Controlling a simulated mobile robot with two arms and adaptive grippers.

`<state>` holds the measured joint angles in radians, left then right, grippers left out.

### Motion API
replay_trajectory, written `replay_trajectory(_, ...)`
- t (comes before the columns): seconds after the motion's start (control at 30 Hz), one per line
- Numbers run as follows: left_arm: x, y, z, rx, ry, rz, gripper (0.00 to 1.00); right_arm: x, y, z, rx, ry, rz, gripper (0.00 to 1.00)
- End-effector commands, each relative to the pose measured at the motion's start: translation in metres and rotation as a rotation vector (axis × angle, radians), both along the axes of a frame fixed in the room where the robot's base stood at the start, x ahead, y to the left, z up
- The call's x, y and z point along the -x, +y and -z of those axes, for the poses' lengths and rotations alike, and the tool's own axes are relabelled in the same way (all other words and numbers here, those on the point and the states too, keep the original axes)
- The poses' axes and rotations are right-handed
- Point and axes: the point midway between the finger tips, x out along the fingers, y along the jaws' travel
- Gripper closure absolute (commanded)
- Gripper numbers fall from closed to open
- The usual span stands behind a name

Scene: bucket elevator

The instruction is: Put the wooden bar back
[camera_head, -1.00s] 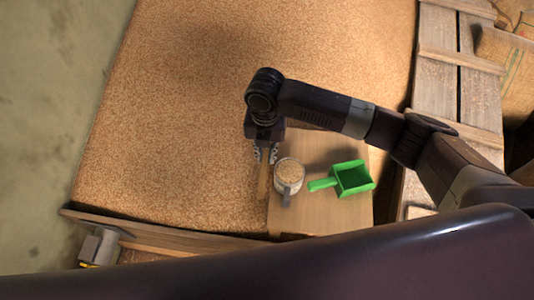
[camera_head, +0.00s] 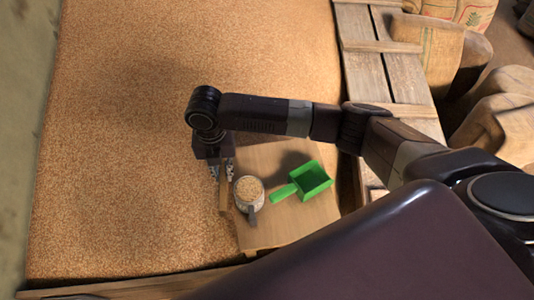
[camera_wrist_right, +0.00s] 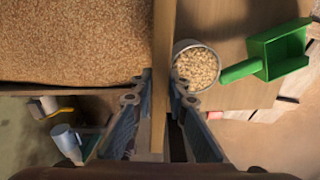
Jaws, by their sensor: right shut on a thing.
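The wooden bar (camera_head: 224,190) is a thin strip of wood at the left edge of a small wooden table, beside the grain. My right gripper (camera_head: 222,170) is shut on the bar. In the right wrist view the bar (camera_wrist_right: 163,70) runs up and down between the fingertips of my right gripper (camera_wrist_right: 160,88). My left gripper shows in neither view.
The metal cup of grain (camera_head: 249,190) stands close right of the bar. A green scoop (camera_head: 308,182) lies on the table (camera_head: 280,235). Grain (camera_head: 130,120) fills the left. Wooden planks (camera_head: 380,75) and sacks (camera_head: 428,45) are at the right. In the wrist view, a bluish-white jug (camera_wrist_right: 66,138) shows lower left.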

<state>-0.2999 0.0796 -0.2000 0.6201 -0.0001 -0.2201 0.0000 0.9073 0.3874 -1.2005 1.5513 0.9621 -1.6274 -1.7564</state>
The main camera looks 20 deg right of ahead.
Motion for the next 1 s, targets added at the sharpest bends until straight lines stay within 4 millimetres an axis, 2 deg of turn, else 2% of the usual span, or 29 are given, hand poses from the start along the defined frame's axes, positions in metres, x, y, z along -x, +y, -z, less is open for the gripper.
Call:
replay_trajectory(0.03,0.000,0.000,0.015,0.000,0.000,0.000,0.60,-0.012,-0.013,0.007,0.003,-0.004,0.061,1.00)
replay_trajectory(0.1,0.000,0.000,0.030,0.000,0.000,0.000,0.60,-0.029,-0.034,0.008,0.002,-0.006,0.171,1.00)
replay_trajectory(0.3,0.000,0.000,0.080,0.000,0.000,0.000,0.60,-0.077,-0.107,-0.003,-0.001,-0.007,0.583,1.00)
replay_trajectory(0.43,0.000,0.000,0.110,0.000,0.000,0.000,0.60,-0.098,-0.152,-0.017,-0.003,-0.005,0.853,1.00)
replay_trajectory(0.6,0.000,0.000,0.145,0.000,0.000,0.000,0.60,-0.111,-0.204,-0.037,-0.004,-0.004,1.171,1.00)
replay_trajectory(0.8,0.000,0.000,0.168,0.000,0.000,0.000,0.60,-0.113,-0.241,-0.056,-0.003,-0.002,1.412,1.00)
replay_trajectory(0.9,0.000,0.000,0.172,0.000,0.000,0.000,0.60,-0.112,-0.249,-0.062,-0.002,-0.003,1.470,1.00)
replay_trajectory(1.0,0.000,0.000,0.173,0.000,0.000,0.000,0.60,-0.111,-0.252,-0.057,0.000,0.000,1.495,1.00)
